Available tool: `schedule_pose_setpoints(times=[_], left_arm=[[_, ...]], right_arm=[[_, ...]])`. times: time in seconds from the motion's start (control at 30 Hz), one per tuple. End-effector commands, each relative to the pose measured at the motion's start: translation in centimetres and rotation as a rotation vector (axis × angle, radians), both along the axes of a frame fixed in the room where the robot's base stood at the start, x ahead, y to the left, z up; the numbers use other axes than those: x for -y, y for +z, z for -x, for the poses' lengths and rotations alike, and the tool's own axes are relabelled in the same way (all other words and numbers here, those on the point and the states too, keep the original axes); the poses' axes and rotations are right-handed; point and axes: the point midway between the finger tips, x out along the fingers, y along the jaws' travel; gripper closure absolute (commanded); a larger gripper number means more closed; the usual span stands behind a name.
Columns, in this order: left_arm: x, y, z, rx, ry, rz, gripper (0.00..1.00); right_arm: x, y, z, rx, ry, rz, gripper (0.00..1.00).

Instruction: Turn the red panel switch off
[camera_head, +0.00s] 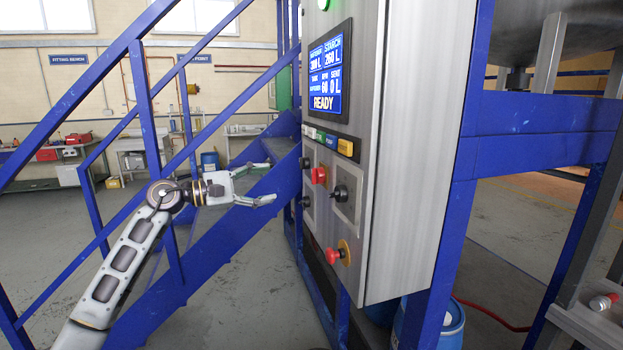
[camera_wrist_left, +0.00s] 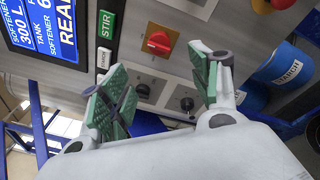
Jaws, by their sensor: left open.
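The red panel switch (camera_head: 319,175) is a red knob on the front of the grey control cabinet, below the screen and button row. My right gripper is not in view.
Black knobs (camera_head: 340,193) sit close to the red switch. A red mushroom button on a yellow base (camera_head: 343,252) is lower on the panel. The screen (camera_head: 326,75) reads READY. Blue stair rails (camera_head: 150,110) stand behind my left arm. A blue starch drum (camera_wrist_left: 286,68) is beside the cabinet.

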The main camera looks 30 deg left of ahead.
Motion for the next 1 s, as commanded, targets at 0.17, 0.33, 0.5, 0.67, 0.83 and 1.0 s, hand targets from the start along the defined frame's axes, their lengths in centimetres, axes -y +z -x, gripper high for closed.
schedule_pose_setpoints(times=[0.17, 0.33, 0.5, 0.67, 0.83, 1.0], left_arm=[[0.0, 0.0, 0.0, 0.024, 0.001, -0.034, 0.38], [0.0, 0.0, 0.0, 0.025, 0.001, -0.034, 0.38], [0.0, 0.1, 0.0, 0.025, 0.001, -0.033, 0.38], [0.2, 0.1, -0.3, 0.025, 0.001, -0.032, 0.38], [0.7, 0.2, -1.1, 0.024, 0.000, -0.033, 0.38], [1.4, 0.2, -2.3, 0.024, 0.001, -0.032, 0.38]], right_arm=[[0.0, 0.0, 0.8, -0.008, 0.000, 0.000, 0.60], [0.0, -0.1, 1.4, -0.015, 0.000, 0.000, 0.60], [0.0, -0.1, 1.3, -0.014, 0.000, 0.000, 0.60], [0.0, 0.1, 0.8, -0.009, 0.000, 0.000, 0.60], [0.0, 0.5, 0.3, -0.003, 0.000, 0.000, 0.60], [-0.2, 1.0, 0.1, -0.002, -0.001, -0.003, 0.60]])
